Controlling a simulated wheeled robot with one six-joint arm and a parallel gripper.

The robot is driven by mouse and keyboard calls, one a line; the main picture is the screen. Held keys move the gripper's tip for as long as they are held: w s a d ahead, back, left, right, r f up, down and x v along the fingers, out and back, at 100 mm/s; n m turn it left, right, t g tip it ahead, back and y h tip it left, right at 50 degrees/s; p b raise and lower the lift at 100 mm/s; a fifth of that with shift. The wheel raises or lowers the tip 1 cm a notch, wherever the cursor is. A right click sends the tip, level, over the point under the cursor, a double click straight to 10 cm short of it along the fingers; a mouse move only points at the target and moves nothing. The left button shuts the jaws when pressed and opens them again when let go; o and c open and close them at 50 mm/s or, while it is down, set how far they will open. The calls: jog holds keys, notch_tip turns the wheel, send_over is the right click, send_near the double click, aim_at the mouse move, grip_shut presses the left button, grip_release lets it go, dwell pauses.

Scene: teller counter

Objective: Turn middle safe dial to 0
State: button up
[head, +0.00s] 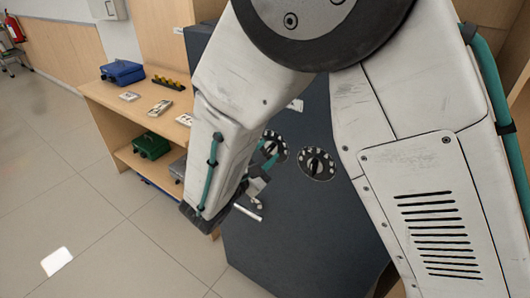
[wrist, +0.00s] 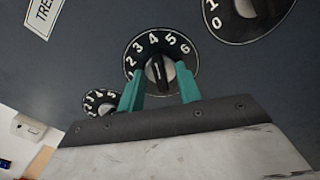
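The middle safe dial (wrist: 135,52) is a black disc with white numbers and a grey-and-black knob (wrist: 158,72) on the dark safe front. In the wrist view the digits 2 to 6 show around its upper rim; the lower part is hidden by my gripper. I cannot tell clearly which number the knob marks. My gripper (wrist: 160,84) has two teal fingers apart, one on each side of the knob, with gaps visible; contact is not clear. In the head view the dial (head: 273,146) is partly covered by my gripper (head: 267,154).
A second dial (head: 317,163) is to the right on the safe (head: 300,240). In the wrist view one dial (wrist: 268,8) is cut off top right and a smaller one (wrist: 102,102) is lower left. A pale handle (head: 247,212) is below. Left stands a wooden shelf (head: 120,112) with boxes.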

jog(key=shift+w+d, duration=0.2)
jog(key=shift+w, duration=0.05)
grip_shut()
